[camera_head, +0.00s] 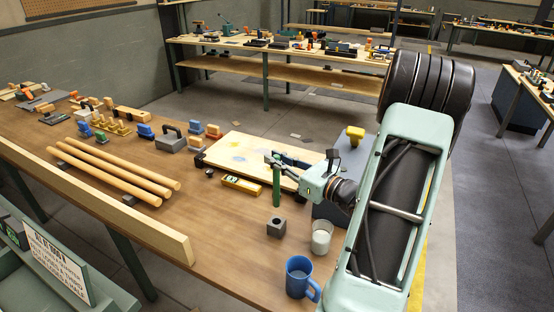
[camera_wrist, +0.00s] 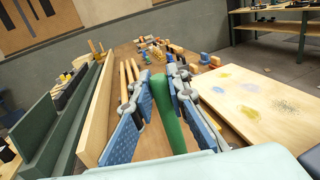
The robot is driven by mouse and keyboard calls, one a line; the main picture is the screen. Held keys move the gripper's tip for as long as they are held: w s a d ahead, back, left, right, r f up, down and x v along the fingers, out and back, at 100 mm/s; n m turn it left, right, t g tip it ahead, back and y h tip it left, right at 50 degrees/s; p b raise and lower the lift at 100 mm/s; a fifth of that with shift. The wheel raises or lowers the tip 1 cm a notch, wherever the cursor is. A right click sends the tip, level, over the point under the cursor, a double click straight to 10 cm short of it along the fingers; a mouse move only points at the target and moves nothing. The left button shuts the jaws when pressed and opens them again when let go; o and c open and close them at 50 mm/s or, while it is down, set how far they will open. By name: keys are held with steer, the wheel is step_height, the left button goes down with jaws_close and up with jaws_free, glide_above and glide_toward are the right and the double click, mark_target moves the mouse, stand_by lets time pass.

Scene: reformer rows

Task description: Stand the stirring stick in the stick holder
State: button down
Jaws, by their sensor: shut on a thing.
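The stirring stick (camera_head: 276,188) is a green rod, held close to upright above the table. My gripper (camera_head: 277,162) is shut on its upper part. In the wrist view, the green stick (camera_wrist: 170,118) lies between the two blue-padded fingers of my gripper (camera_wrist: 158,100). The stick holder (camera_head: 276,228) is a small dark grey block with a hole in its top. It stands on the table just below the stick in the head view, and the stick's lower end appears above it and apart. The holder cannot be made out in the wrist view.
A cup with pale contents (camera_head: 321,237) and a blue mug (camera_head: 299,277) stand right of the holder. A pale stained board (camera_head: 238,150) and a yellow level (camera_head: 241,184) lie behind. Wooden rods (camera_head: 124,172) lie left. Bare tabletop (camera_head: 215,225) is left of the holder.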

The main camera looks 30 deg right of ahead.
steer(key=shift+f, duration=0.1)
steer(key=b, duration=0.5)
glide_above(279, 193)
steer(key=w, duration=0.1)
steer(key=shift+a+f, duration=0.1)
steer(key=shift+f, duration=2.75)
steer(key=shift+f+b, duration=2.5)
steer(key=shift+f, duration=0.6)
steer(key=c, duration=1.8)
jaws_free()
steer(key=shift+r, duration=0.1)
steer(key=v, duration=1.2)
steer(key=shift+a, duration=0.1)
